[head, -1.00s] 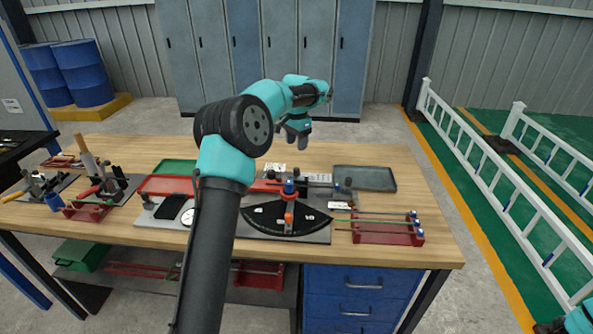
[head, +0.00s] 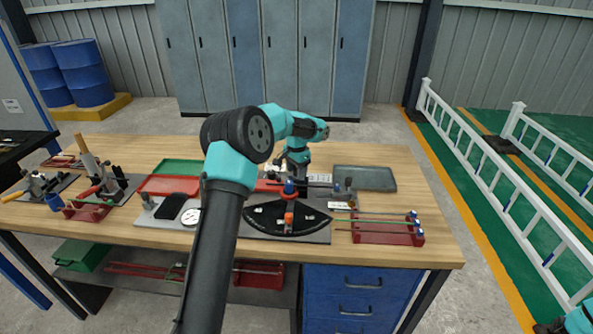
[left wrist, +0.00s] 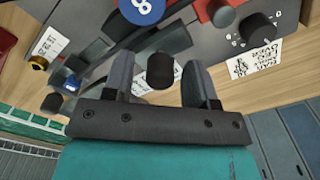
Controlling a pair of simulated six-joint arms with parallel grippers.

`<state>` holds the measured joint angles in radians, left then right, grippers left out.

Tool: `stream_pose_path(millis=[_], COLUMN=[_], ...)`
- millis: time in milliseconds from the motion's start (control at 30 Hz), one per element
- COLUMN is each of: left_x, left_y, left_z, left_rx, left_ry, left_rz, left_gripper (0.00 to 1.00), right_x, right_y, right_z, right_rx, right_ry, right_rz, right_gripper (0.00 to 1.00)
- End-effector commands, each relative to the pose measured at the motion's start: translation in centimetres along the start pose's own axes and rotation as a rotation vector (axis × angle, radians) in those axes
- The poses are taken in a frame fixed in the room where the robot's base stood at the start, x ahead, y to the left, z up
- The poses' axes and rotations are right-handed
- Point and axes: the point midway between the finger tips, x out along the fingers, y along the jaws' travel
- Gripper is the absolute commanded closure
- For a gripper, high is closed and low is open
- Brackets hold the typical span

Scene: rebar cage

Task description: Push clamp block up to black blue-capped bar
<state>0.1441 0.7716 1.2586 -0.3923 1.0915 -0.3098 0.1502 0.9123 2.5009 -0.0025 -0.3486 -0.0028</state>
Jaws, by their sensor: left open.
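My left gripper (head: 295,174) points down over the bending fixture, behind its blue-topped post (head: 289,188). In the left wrist view my left gripper (left wrist: 160,82) has its fingers apart, with a black knob (left wrist: 160,70) between them. The knob seems to belong to the clamp block, whose body is largely hidden; contact with the fingers cannot be told. A dark bar (head: 320,185) lies across the fixture. A small blue cap (left wrist: 72,87) shows at the left of the left wrist view, apart from the fingers, apparently on the black bar's end.
A red rack (head: 385,231) with several blue-capped bars stands to the right. A grey tray (head: 375,179) lies behind it. A black protractor plate (head: 270,222), a dial gauge (head: 190,217) and a red tray (head: 165,185) are close by. The table's front right edge is clear.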

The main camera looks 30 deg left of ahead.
Motion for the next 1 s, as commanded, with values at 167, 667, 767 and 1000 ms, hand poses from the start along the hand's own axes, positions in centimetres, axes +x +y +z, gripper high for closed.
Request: stream_pose_path(millis=[167, 667, 767, 1000], left_x=[-0.01, -0.03, -0.03, -0.04], left_y=[0.0, 0.0, 0.0, 0.36], left_z=[0.0, 0.0, 0.0, 0.37], left_rx=[0.0, 0.0, 0.0, 0.001], left_ry=[0.0, 0.0, 0.0, -0.002], left_rz=[0.0, 0.0, 0.0, 0.001], left_gripper=[0.53, 1.0, 1.0, 1.0], right_x=[0.0, 0.0, 0.0, 0.0], right_y=[0.0, 0.0, 0.0, 0.0], right_z=[0.0, 0.0, 0.0, 0.0], right_rx=[0.0, 0.0, 0.0, 0.0], right_ry=[0.0, 0.0, 0.0, 0.0], right_rz=[0.0, 0.0, 0.0, 0.0], right_gripper=[0.57, 0.57, 0.57, 0.57])
